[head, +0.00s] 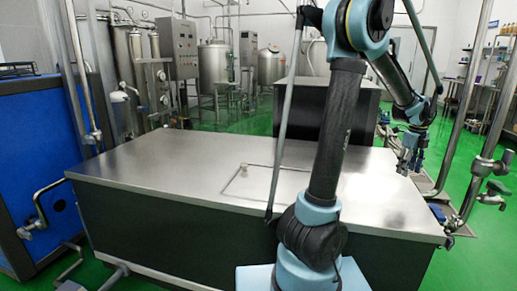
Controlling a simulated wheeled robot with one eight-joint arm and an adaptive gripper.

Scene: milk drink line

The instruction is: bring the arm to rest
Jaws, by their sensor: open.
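My arm rises from the bottom of the head view, bends at the top of the picture and comes down on the right. My gripper (407,165) hangs pointing downward at the far right corner of the steel-topped tank. It is small in the picture, and its jaws are open. I see nothing held in it. Part of the tank top is hidden behind my arm.
The steel-topped tank (160,168), with a small hatch on top, fills the middle. A blue machine (30,140) stands at left. Pipes with valves (478,165) rise at right. A dark box (345,100) and steel vessels (214,68) stand behind. Green floor shows between them.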

